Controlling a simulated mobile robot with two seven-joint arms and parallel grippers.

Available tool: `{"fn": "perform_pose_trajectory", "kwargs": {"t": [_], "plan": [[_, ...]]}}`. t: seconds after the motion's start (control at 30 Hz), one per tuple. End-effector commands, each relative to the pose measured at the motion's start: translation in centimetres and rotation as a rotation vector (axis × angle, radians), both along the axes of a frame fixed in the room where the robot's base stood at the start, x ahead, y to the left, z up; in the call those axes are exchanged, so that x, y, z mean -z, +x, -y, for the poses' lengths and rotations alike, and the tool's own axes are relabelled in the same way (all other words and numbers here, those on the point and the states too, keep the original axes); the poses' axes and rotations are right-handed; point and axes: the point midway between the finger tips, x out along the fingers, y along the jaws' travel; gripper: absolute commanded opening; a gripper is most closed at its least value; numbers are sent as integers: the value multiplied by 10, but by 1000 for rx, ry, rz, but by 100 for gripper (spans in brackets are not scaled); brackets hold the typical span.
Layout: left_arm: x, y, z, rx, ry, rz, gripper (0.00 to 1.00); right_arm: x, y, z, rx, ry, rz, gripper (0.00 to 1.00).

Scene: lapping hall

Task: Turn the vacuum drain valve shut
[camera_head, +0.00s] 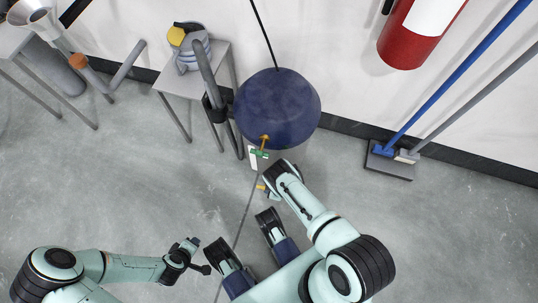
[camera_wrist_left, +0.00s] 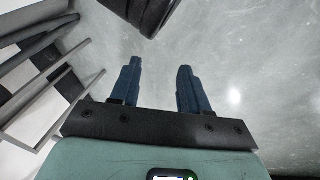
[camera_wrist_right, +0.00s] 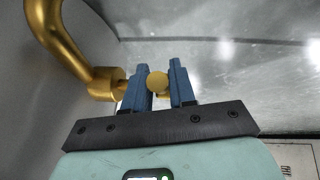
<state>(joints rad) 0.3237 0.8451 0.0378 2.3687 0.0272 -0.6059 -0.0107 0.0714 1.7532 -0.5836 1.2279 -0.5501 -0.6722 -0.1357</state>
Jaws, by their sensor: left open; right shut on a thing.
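The brass drain valve shows in the right wrist view as a curved pipe (camera_wrist_right: 62,45) ending in a wider fitting (camera_wrist_right: 107,84). A round brass end (camera_wrist_right: 157,81) sits between the blue fingers of my right gripper (camera_wrist_right: 160,75), which is shut on it. In the head view a bit of brass (camera_head: 262,187) shows beside that gripper, below the dark blue tank (camera_head: 277,105); the wrist hides most of the grasp. My left gripper (camera_wrist_left: 158,78) is open and empty over the floor, well left of the tank in the head view.
A brass fitting (camera_head: 265,140) with a green-and-white tag (camera_head: 258,154) is on the tank's front. A small table (camera_head: 178,78) with a pump stands to the left. A red extinguisher (camera_head: 415,35) and a broom (camera_head: 390,163) are at the right wall.

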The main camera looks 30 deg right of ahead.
Motion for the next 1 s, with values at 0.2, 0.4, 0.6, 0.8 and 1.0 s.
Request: {"fn": "perform_pose_trajectory", "kwargs": {"t": [0.2, 0.4, 0.6, 0.8, 1.0], "plan": [[19, -15, -3, -3, -1, -54, 45, 6, 0, 2, 4, 102, 121, 0], [34, -31, -6, -7, -4, -109, 45, 7, 0, 1, 2, 169, 198, 0], [41, -41, -7, -8, -5, -140, 45, 8, 0, 0, 0, 203, 238, 0], [43, -44, -8, -10, -6, -150, 45, 7, 1, 0, -1, 213, 251, 0], [43, -44, -8, -10, -6, -150, 45, 7, 1, 0, -1, 214, 251, 0]]}}
